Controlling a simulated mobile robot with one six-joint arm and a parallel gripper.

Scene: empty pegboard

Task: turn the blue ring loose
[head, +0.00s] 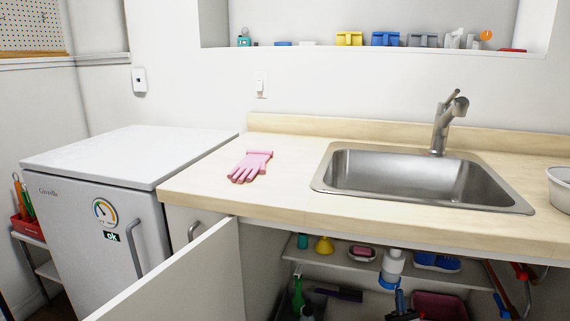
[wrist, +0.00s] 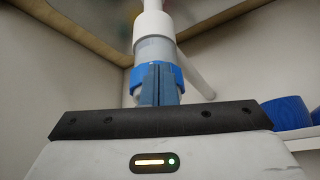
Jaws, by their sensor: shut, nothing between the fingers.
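The blue ring (wrist: 138,78) goes around the lower end of a white and grey pipe (wrist: 154,47) under the sink. In the head view the blue ring (head: 386,285) shows at the bottom of the white pipe fitting, inside the open cabinet. My gripper (wrist: 158,68) has its blue-grey fingers together, pointing up in front of the ring and hiding its middle. I cannot tell whether the fingertips touch it. In the head view my gripper (head: 400,294) is just below and right of the ring.
The cabinet door (head: 185,275) stands open at the left. A shelf (head: 335,259) beside the pipe holds a yellow funnel (head: 324,245), a pink item and blue items (head: 437,262). Bottles and a pink tub (head: 440,305) stand below. The sink (head: 420,180) is overhead.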

